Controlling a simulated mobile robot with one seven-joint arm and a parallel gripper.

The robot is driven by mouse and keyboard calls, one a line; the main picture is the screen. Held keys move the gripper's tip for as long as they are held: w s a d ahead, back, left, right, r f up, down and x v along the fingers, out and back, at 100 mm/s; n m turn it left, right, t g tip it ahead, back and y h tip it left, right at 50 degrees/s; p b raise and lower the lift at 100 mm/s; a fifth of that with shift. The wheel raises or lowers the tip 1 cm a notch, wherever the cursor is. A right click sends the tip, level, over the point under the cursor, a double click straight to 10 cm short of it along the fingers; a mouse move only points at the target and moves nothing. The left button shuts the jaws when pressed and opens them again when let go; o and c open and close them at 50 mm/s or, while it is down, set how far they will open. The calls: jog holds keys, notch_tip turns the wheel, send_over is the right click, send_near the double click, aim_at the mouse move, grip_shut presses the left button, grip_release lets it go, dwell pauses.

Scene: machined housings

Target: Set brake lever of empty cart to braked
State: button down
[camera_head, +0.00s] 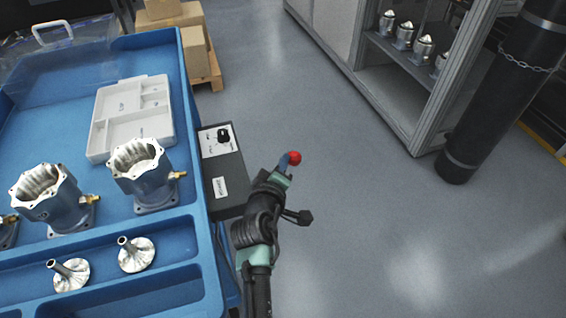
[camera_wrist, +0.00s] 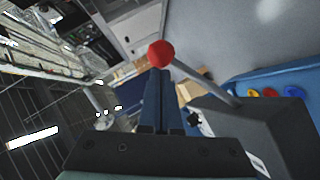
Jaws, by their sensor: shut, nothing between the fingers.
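A lever with a red ball knob (camera_head: 295,157) shows at my gripper's tip in the head view. In the wrist view its red knob (camera_wrist: 161,54) appears just past the fingertips, and its grey rod (camera_wrist: 205,82) slants down right to a dark grey box (camera_wrist: 262,125). My gripper (camera_head: 287,161) is shut and empty, its blue fingers (camera_wrist: 158,72) together at the knob; I cannot tell whether they touch it. The lever's rod is hidden in the head view. No braked mark on the lever is readable. The blue cart (camera_head: 208,262) beside my arm carries parts.
On the cart stand metal housings (camera_head: 145,178), flanged parts (camera_head: 137,255) and a white tray (camera_head: 104,128). A grey control box (camera_head: 227,172) with a black knob is at its side. A shelf (camera_head: 415,65) and a black cylinder (camera_head: 500,90) stand right. Floor between is clear.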

jog(key=shift+d+p, duration=0.1)
jog(key=shift+p, duration=0.2)
jog(key=d+f+m+y+p, duration=0.1)
jog(key=p, duration=0.1)
jog(key=shift+w+d+f+g+p, duration=0.15)
jog(key=shift+w+d+g+p, duration=0.05)
jog(key=shift+g+p, duration=0.2)
notch_tip(320, 180, down, 10)
jog(key=d+m+g+y+b, duration=0.1)
jog(key=m+g+y+b, duration=0.1)
jog(key=m+y+b, duration=0.2)
jog(key=shift+w+d+m+g+y+b, duration=0.3)
jog(key=shift+d+m+y+b, duration=0.15)
jog(key=shift+b, duration=0.85)
jog(key=shift+s+a, duration=0.1)
jog(key=shift+a, duration=0.05)
